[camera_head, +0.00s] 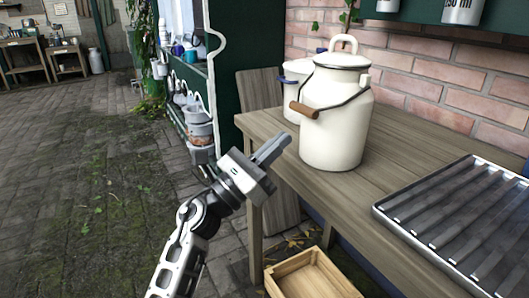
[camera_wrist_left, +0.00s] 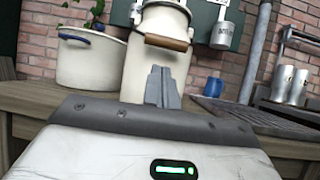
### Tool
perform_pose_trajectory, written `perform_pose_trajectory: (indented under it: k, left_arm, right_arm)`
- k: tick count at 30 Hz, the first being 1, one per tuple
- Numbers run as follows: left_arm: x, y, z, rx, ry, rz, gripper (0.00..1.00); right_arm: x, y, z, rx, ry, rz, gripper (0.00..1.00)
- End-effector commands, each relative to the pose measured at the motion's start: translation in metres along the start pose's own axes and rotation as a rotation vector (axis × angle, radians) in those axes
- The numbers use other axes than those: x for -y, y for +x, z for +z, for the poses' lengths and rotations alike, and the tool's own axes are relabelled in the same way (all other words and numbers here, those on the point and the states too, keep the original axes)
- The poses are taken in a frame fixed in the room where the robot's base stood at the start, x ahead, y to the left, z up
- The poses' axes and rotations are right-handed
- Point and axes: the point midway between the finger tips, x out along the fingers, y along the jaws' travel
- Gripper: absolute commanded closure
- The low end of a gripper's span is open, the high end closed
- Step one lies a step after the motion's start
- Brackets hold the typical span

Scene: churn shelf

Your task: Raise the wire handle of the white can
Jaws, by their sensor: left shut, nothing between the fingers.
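The white can (camera_head: 336,125) stands upright on the wooden table, with its lid on. Its wire handle hangs down on the near side, and the wooden grip (camera_head: 304,109) rests low against the can's left side. In the left wrist view the can (camera_wrist_left: 157,60) is straight ahead, with the wooden grip (camera_wrist_left: 166,42) across its front. My left gripper (camera_head: 273,148) is shut and empty, just left of the can and lower than the grip. Its shut fingers also show in the left wrist view (camera_wrist_left: 162,85), below the grip. My right gripper is not in view.
A white pot (camera_head: 293,75) stands behind the can on the table (camera_head: 385,130). A metal slatted rack (camera_head: 465,225) lies at the table's right. A wooden crate (camera_head: 312,275) is below the front edge. A blue mug (camera_wrist_left: 213,87) shows in the left wrist view.

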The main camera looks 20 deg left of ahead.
Motion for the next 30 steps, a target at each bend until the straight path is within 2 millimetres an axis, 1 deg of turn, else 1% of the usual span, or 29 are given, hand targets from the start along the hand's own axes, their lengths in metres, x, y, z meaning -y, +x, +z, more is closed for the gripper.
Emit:
perform_pose_trajectory:
  k: [1,3,6,9,13,22,28,30]
  left_arm:
    - [0.000,0.011,0.002,0.002,0.000,0.000,1.00]
    - [0.000,0.022,0.002,0.002,-0.001,-0.001,1.00]
    - [0.000,0.034,0.001,0.002,-0.002,0.001,1.00]
    - [0.000,0.041,0.000,0.000,-0.001,0.001,1.00]
    - [0.000,0.044,0.000,0.000,-0.001,0.001,1.00]
    - [0.000,0.044,0.000,-0.001,-0.001,0.000,1.00]
    - [0.004,0.049,0.003,-0.020,-0.005,-0.009,1.00]
    - [0.006,0.053,0.004,-0.036,-0.009,-0.015,1.00]
  right_arm:
    - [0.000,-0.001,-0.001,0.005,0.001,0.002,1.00]
    - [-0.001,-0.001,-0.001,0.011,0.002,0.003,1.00]
    - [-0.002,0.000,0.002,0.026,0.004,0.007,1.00]
    - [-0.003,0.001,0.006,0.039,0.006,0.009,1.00]
    - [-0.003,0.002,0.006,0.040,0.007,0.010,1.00]
    - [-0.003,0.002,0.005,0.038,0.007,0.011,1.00]
    - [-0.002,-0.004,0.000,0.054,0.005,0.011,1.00]
    - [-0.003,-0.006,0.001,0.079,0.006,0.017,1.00]
